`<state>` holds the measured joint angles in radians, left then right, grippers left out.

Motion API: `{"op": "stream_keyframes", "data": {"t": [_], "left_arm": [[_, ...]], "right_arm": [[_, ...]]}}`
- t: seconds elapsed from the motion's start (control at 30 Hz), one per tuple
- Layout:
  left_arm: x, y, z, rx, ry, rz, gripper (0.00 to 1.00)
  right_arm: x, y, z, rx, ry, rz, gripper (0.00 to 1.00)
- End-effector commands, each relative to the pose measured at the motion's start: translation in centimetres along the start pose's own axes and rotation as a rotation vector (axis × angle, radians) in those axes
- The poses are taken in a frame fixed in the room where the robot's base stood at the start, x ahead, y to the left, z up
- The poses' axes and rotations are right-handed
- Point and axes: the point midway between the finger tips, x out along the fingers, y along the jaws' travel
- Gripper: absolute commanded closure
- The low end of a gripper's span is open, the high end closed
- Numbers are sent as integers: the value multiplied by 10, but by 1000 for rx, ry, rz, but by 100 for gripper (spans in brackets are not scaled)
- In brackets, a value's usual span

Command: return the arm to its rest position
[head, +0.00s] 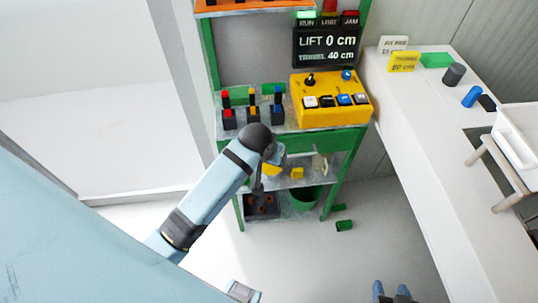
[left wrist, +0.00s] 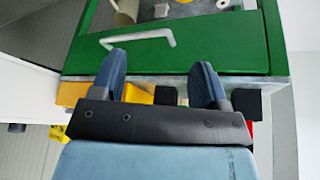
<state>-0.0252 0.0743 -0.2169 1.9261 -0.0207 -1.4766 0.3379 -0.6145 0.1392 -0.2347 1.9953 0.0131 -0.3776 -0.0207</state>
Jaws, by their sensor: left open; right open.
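My left arm reaches in from the left in the head view and bends in front of the green workstation (head: 345,150). Its gripper is mostly hidden there behind the arm. In the left wrist view the left gripper (left wrist: 160,60) has its two dark blue fingers spread with nothing held between them. It faces a green panel with a white handle (left wrist: 140,38). My right gripper (head: 391,289) shows at the bottom edge of the head view, fingers apart and empty, over the pale floor.
A yellow control box (head: 332,99) and several small levers stand on the workstation top, under a display (head: 327,47). A green bin (head: 305,198) is on its lower shelf. Small green pieces (head: 345,225) lie on the floor. A white bench (head: 425,140) runs along the right.

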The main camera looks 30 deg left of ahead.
Motion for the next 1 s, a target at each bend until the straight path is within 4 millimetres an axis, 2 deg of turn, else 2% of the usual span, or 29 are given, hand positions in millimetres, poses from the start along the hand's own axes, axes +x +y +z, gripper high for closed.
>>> {"op": "stream_keyframes", "data": {"t": [0.67, 0.77, 0.9, 1.0], "left_arm": [[0, -1, 7, 11, 9, 7, 32], [4, 0, 24, 45, 51, 33, 32], [6, 1, 70, 135, 180, 100, 32], [-2, 3, 106, 200, 293, 147, 32]], "right_arm": [[-1, 0, 0, 0, -3, 0, 46], [-4, 0, -6, 0, -3, 0, 46], [-13, 1, -18, -1, -1, 2, 46], [-18, 2, -27, -2, 2, 6, 46]]}}
